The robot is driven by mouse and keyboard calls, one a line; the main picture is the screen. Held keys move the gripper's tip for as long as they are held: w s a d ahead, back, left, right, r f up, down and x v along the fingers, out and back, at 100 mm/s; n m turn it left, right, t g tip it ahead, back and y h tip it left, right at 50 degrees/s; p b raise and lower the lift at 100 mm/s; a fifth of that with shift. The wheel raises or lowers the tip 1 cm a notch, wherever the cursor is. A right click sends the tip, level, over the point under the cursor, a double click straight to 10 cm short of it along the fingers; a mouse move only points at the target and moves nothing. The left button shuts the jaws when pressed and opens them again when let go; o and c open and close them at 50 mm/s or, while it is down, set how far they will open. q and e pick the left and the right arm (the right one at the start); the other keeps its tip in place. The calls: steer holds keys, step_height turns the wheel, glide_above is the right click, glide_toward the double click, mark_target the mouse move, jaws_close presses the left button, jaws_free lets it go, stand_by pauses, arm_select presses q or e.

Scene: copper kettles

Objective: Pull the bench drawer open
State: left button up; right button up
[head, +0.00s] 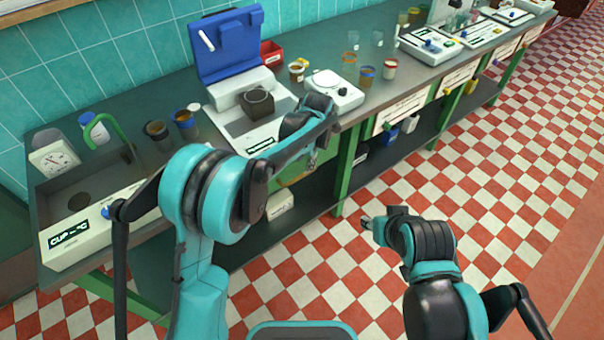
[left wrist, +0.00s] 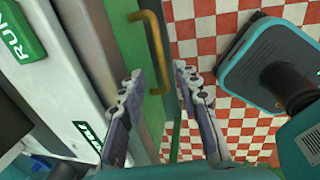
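The bench drawer has a green front (left wrist: 125,38) with a brass bar handle (left wrist: 157,50), both clear in the left wrist view. In the head view the green front (head: 290,172) shows only in part behind my left arm. My left gripper (left wrist: 162,100) is open, with its two fingers apart on either side of the handle's line. The handle lies ahead of the fingertips, and I see no contact. In the head view the left gripper (head: 312,158) hangs at the bench's front edge. My right gripper (head: 382,220) is over the floor, away from the bench; its opening is unclear.
The bench top (head: 385,100) carries a machine with a raised blue lid (head: 228,42), a white scale (head: 335,90) and several jars. A sink (head: 85,190) is at the left. Green bench legs (head: 345,165) and a lower shelf stand below. The checkered floor (head: 480,170) is open.

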mark_target(301, 175)
arm_select(q)
steer(key=f+b, duration=0.1)
steer(key=f, duration=0.1)
steer(key=f+b, duration=0.1)
steer(key=f, duration=0.2)
steer(key=w+a+f+b, duration=0.1)
steer(key=f, duration=0.1)
steer(key=shift+f, duration=0.15)
jaws_close()
